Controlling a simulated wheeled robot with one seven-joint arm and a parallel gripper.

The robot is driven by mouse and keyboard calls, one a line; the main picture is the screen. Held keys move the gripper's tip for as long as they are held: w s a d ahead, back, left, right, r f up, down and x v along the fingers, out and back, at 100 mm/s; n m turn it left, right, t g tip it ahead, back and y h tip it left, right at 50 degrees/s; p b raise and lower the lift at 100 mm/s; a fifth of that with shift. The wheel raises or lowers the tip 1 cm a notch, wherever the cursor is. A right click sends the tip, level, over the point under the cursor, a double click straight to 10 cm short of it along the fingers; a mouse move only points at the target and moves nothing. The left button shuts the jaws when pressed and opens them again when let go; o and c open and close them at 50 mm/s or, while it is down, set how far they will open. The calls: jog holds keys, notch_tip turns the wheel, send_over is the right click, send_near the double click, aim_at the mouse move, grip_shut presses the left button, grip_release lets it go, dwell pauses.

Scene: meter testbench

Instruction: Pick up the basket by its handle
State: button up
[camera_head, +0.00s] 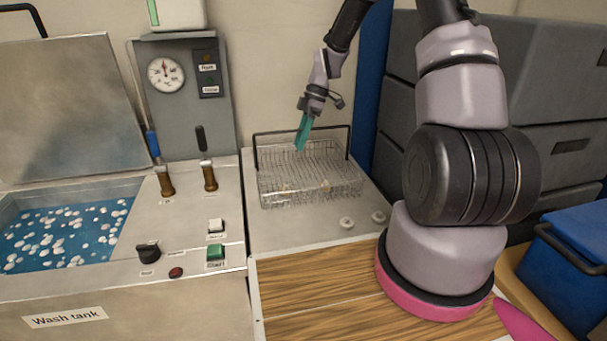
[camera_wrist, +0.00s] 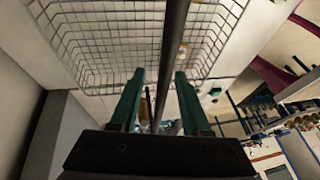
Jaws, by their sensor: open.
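The wire basket (camera_head: 310,190) stands on the light worktop to the right of the wash tank, with its dark handle (camera_head: 333,127) raised. My gripper (camera_head: 301,147) reaches down over the basket at the handle's height, its teal fingers pointing downward. In the wrist view the mesh of the basket (camera_wrist: 85,45) lies beyond the fingers. The dark handle bar (camera_wrist: 174,40) runs between the two teal fingers of my gripper (camera_wrist: 160,76), with a gap visible on each side. My gripper is open. A few small pale objects show at the basket, unclear in detail.
The wash tank (camera_head: 66,316), with blue liquid and white bits, stands at left with switches and a gauge panel (camera_head: 185,110). Grey drawers (camera_head: 560,85) and a blue bin (camera_head: 580,255) are at right. Two small round knobs (camera_head: 347,223) sit before the basket.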

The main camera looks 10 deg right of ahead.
jog(key=shift+f, duration=0.1)
jog(key=shift+c, duration=0.4)
grip_shut()
dwell(1.0)
